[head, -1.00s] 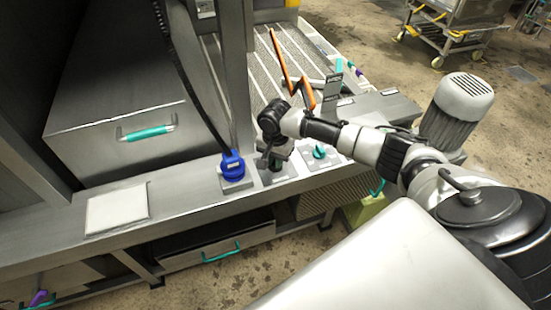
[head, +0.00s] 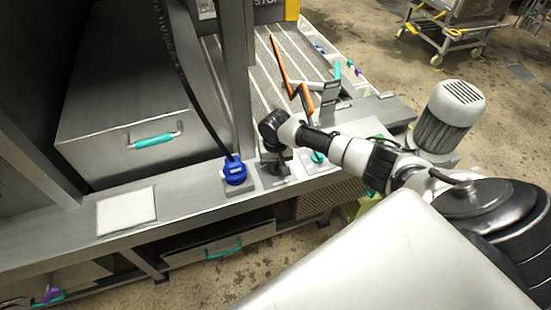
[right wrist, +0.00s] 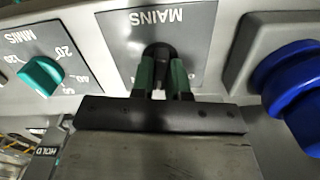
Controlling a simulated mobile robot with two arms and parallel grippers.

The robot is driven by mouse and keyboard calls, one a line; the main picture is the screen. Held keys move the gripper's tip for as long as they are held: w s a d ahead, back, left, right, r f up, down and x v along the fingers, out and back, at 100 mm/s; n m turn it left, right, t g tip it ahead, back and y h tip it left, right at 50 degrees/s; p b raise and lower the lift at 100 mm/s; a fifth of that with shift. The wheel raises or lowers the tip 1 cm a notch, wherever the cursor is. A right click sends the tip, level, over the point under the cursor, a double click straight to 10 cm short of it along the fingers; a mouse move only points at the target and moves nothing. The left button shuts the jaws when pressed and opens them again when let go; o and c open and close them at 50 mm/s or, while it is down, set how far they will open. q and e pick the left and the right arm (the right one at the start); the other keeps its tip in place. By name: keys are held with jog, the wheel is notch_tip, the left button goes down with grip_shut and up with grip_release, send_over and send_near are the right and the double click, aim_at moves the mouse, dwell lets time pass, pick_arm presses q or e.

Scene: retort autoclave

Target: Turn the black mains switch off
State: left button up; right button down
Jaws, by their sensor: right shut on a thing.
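The black mains switch (right wrist: 160,52) stands on a grey plate (right wrist: 190,20) marked MAINS, seen upside down in the right wrist view. My right gripper (right wrist: 163,72) is shut on the switch, with a green-padded finger on each side of it. In the head view my right gripper (head: 274,168) reaches down onto the panel and mostly hides the switch. The switch's exact angle is hard to tell. My left gripper is in neither view.
A blue plug (head: 235,172) with a black cable stands just left of the mains plate. A teal MINS timer knob (head: 318,157) is on its right; it also shows in the right wrist view (right wrist: 42,73). A steel upright (head: 238,80) rises behind. A white plate (head: 126,211) lies further left.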

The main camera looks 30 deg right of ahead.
aim_at(276, 165)
jog(key=n+p, duration=0.1)
jog(key=n, duration=0.1)
jog(key=shift+n, duration=0.4)
jog(key=n, duration=0.2)
jog(key=shift+n+p, duration=0.4)
jog(key=n, duration=0.5)
jog(key=shift+p, duration=0.3)
jog(key=shift+n, duration=0.4)
jog(key=c, duration=1.1)
grip_release()
notch_tip(276, 165, up, 11)
jog(key=shift+f+b, duration=0.1)
jog(key=shift+b, duration=0.4)
